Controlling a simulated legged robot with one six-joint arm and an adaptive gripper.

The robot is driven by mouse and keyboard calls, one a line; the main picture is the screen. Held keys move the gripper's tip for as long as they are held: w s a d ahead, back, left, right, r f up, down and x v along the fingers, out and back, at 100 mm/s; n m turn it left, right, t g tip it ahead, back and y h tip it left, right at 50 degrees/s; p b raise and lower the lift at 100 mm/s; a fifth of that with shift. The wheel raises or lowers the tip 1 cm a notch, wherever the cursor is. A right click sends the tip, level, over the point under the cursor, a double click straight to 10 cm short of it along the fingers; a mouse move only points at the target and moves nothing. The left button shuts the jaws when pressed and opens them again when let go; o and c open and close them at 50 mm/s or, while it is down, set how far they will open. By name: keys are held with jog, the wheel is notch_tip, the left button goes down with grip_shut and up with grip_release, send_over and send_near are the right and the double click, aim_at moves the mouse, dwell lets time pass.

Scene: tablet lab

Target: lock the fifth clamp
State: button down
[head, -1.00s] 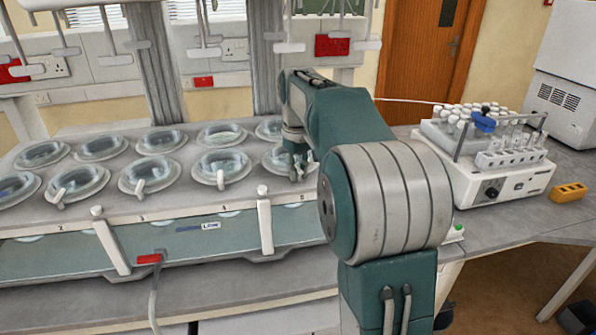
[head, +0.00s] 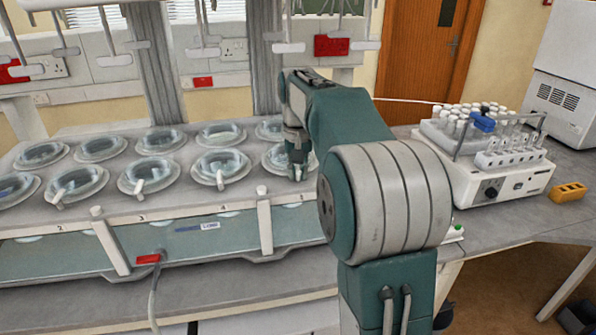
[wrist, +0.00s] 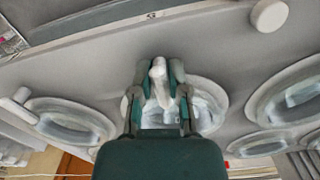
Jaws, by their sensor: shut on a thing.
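The fifth vessel (head: 271,160) is the rightmost of the front row, partly hidden by my arm. Its round clear lid also shows in the wrist view (wrist: 204,108). A white clamp handle (wrist: 158,72) stands at this lid's edge, between my two fingers. My gripper (head: 297,174) is at the near right edge of the fifth vessel, pointing down. In the wrist view my gripper (wrist: 159,76) is shut on the handle, a finger on each side. The exact latch position is hard to tell.
Other lidded vessels (head: 222,167) fill the bath top in two rows, the front ones with white handles. White posts (head: 265,222) rise along the front edge. Paddle shafts (head: 205,40) hang above the back. A vial rack unit (head: 490,170) stands right of my arm.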

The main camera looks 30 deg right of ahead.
aim_at(297, 168)
jog(key=c, duration=0.6)
grip_release()
jog(key=shift+r, duration=0.1)
notch_tip(297, 168, up, 10)
jog(key=shift+w+r, duration=0.15)
jog(key=shift+r, duration=0.65)
